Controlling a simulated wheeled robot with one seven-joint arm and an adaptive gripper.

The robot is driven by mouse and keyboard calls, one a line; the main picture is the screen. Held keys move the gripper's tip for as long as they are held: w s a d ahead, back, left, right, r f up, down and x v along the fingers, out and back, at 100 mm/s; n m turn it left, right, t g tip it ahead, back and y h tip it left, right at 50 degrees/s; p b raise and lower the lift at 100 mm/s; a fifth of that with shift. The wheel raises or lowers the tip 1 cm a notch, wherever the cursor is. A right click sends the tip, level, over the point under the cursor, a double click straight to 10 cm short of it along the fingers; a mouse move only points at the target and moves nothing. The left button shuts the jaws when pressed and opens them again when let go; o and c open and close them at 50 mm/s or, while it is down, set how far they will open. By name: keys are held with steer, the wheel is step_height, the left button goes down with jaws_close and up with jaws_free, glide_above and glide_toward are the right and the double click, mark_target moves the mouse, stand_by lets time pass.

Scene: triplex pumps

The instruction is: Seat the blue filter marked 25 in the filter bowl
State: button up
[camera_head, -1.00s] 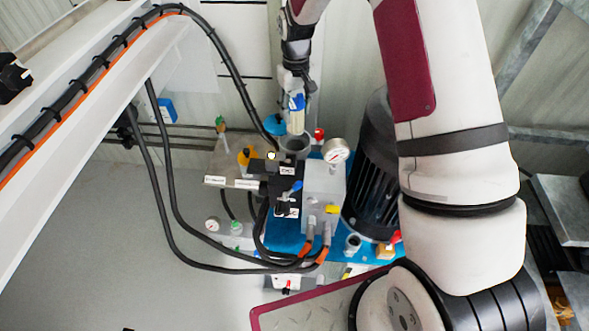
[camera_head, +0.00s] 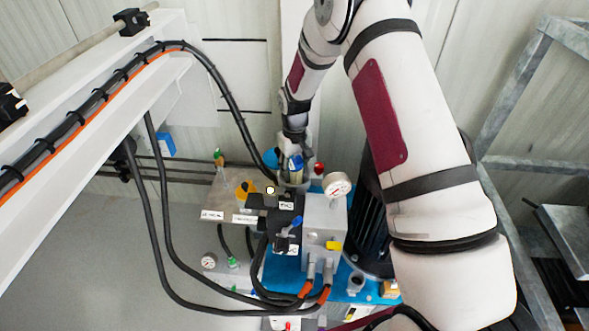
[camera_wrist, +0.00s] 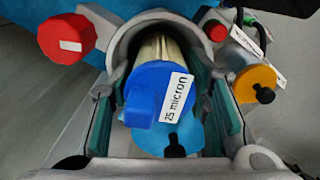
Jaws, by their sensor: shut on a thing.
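The blue filter marked 25 (camera_wrist: 145,85) has a blue cap with a "25 micron" label and a pale metallic body. My gripper (camera_wrist: 165,90) is shut on it, one finger on each side of the cap. In the head view my gripper (camera_head: 294,148) points down with the filter (camera_head: 295,163) over the filter bowl (camera_head: 292,185). The bowl's grey rim (camera_wrist: 122,38) curves round the filter body in the wrist view. The lower body seems to be inside the bowl, but its depth is hidden.
A red cap (camera_wrist: 67,38) stands beside the bowl. An orange-yellow cap (camera_wrist: 255,84) with a black knob is on the other side. A pressure gauge (camera_head: 337,186), pump block (camera_head: 322,232) and dark motor (camera_head: 368,225) stand close right. Black hoses (camera_head: 165,240) hang left.

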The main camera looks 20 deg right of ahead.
steer(key=shift+f+b, duration=0.3)
steer(key=shift+f, duration=0.1)
steer(key=shift+f, duration=0.15)
steer(key=o, duration=1.1)
